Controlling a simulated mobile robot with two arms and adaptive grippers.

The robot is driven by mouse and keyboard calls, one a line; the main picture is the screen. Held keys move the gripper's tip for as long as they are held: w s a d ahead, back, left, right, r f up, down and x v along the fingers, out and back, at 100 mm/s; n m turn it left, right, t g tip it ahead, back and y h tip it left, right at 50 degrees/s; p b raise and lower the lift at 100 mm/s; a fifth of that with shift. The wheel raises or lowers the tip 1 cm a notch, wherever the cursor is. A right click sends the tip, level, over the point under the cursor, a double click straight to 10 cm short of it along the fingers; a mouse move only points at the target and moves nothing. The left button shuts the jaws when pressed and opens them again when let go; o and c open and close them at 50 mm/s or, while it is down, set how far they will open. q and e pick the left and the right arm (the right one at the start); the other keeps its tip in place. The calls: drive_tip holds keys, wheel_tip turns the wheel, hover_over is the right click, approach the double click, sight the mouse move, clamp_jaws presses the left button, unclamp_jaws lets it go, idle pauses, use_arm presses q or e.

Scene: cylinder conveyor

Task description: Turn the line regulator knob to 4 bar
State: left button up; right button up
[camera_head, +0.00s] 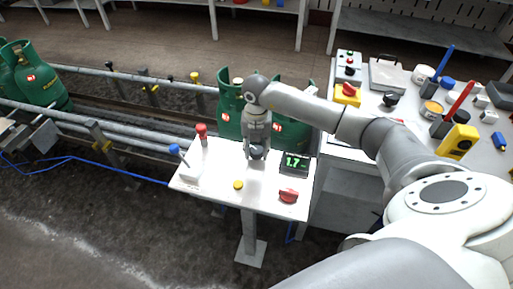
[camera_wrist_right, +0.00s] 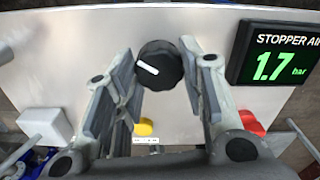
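The black round regulator knob (camera_wrist_right: 160,66) with a white pointer mark sits on the white panel (camera_head: 215,181). In the head view the knob (camera_head: 257,153) is just below my right gripper (camera_head: 257,141). In the wrist view the open fingers of my right gripper (camera_wrist_right: 158,55) stand on either side of the knob. The right finger is close to its edge; I cannot tell if it touches. A gap shows on the left. The display (camera_wrist_right: 275,55) reads "STOPPER AIR 1.7 bar"; it also shows 1.7 in the head view (camera_head: 295,163). My left gripper is not in view.
A yellow button (camera_head: 238,185) and a red knob (camera_head: 288,196) are near the panel's front. A red-topped lever (camera_head: 202,130) and a blue-topped lever (camera_head: 175,149) stand at its left. Green gas cylinders (camera_head: 230,105) stand behind. A cluttered bench (camera_head: 400,110) is at right.

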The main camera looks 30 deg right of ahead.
drive_tip(key=shift+c, duration=1)
drive_tip(key=shift+n, duration=0.3)
drive_tip(key=shift+n+b, duration=0.75)
drive_tip(key=shift+n, duration=0.15)
drive_tip(key=n+b, duration=0.2)
drive_tip(key=n, duration=0.2)
drive_tip(key=shift+d+f+n, duration=0.1)
drive_tip(key=shift+n, duration=0.2)
drive_tip(key=n+b, duration=0.2)
drive_tip(key=n, duration=0.2)
drive_tip(key=shift+b, duration=0.35)
drive_tip(key=shift+n+b, duration=0.8)
drive_tip(key=shift+n, duration=1.3)
